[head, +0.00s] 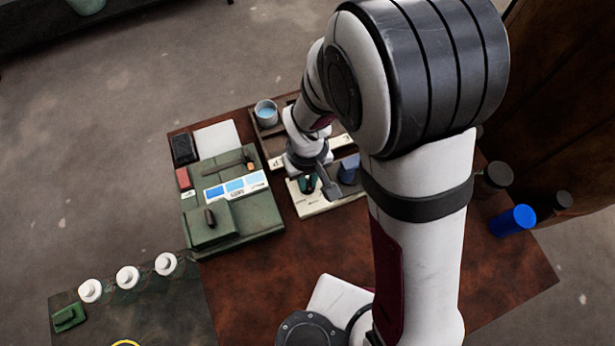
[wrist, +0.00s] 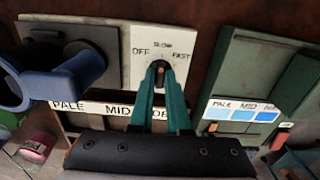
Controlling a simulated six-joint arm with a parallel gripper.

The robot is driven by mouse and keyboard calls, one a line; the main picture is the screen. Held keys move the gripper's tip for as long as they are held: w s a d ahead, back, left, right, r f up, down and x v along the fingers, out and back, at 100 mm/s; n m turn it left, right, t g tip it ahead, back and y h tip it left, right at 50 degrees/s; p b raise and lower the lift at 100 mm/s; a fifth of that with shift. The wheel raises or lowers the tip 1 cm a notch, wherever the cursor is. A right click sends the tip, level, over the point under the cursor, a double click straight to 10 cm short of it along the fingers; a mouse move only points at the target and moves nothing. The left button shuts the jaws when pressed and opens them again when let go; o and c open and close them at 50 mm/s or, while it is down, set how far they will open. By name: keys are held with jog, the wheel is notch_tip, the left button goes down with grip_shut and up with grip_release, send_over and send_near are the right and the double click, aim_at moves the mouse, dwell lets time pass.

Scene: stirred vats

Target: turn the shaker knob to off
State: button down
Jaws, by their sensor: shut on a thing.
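The shaker knob (wrist: 158,67) is a small dark knob on a cream panel (wrist: 199,47) marked OFF, SLOW and FAST. My gripper (wrist: 160,75) has teal fingers that are shut on the knob from both sides. The knob's top faces roughly toward the SLOW mark, but the fingers cover much of it and its exact setting is hard to tell. In the head view, my gripper (head: 307,184) is down at the cream panel (head: 318,207), and the knob cannot be made out there. A blue vessel (wrist: 62,82) stands on the dark plate beside the panel.
A green unit (head: 261,217) with a blue colour chart (head: 236,187) stands left of the panel. A grey cup of blue liquid (head: 266,113) stands behind. A blue-lidded jar (head: 512,220) is at the right.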

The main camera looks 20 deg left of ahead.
jog(key=n, duration=1.1)
jog(key=shift+n, duration=0.5)
dwell(0.3)
jog(key=c, duration=0.9)
grip_release()
